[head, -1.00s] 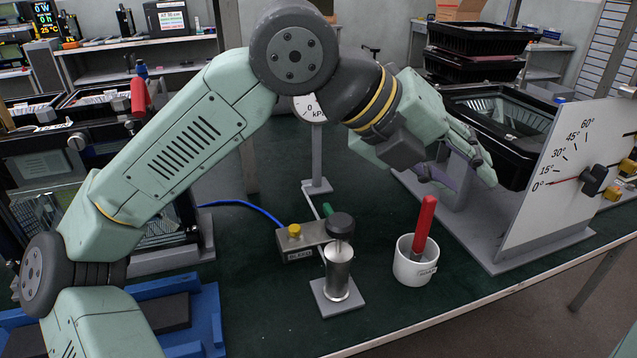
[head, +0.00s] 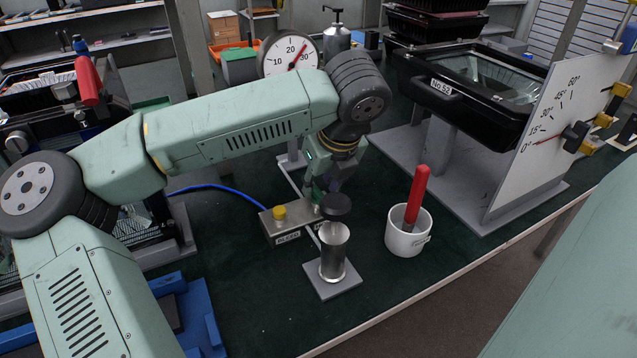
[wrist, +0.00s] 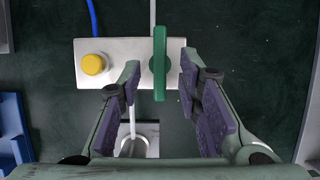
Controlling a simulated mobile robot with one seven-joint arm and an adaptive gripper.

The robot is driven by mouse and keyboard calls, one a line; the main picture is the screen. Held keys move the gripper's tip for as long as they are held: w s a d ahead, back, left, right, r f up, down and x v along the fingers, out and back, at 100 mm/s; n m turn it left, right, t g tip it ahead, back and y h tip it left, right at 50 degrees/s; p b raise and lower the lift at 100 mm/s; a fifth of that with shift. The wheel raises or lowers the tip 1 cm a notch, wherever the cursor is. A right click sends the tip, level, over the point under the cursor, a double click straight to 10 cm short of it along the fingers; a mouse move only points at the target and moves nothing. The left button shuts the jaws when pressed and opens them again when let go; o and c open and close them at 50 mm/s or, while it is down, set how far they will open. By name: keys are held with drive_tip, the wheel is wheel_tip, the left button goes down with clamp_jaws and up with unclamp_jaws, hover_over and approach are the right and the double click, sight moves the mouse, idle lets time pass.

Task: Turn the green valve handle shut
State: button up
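The green valve handle (wrist: 159,62) sits on a pale metal block (wrist: 118,55) in the wrist view. It points along the picture's vertical, roughly in line with the thin white pipe (wrist: 152,14). My gripper (wrist: 160,72) is open, with one purple-padded finger on each side of the handle and a visible gap on both sides. I see no contact. In the head view my gripper (head: 322,188) is pointed down over the block (head: 283,232) and hides most of the handle.
A yellow knob (head: 279,213) is on the block's left. A black-knobbed metal cylinder (head: 334,250) stands just in front. A white mug (head: 405,238) with a red-handled tool is to the right. A dial gauge (head: 290,54) stands behind, reading slightly under 30.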

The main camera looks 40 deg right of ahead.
drive_tip(key=shift+x, duration=1.05)
clamp_jaws()
